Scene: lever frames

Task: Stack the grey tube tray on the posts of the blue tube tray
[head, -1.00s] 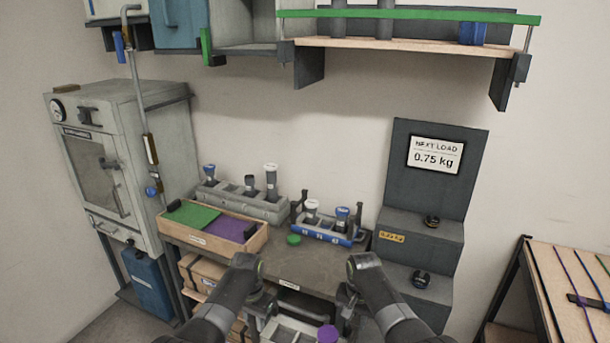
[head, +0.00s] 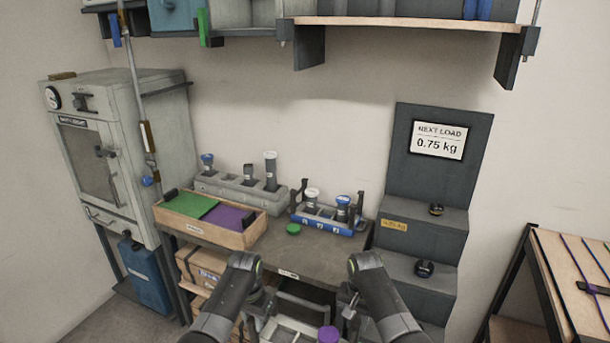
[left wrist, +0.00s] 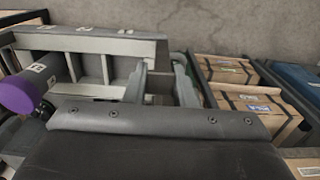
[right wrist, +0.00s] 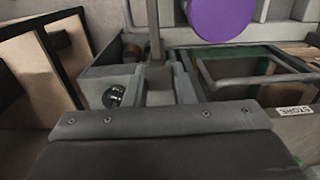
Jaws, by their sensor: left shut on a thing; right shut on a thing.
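The grey tube tray (head: 283,331) is held low in front of me at the bottom edge of the head view, partly cut off. A purple-capped tube (head: 328,335) stands in it near its right end. My left gripper (left wrist: 162,82) is shut on one end of the tray (left wrist: 88,40), and my right gripper (right wrist: 168,78) is shut on the other end, near the purple cap (right wrist: 220,14). The blue tube tray (head: 322,220) stands on the bench, with dark upright posts (head: 359,207) at its ends and white- and blue-capped tubes in it.
The bench top (head: 300,258) is clear in front of the blue tray, except for a green cap (head: 293,229). A wooden box (head: 248,234) with green and purple pads and a longer grey rack (head: 235,193) stand left. A dark stepped stand (head: 422,245) stands right.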

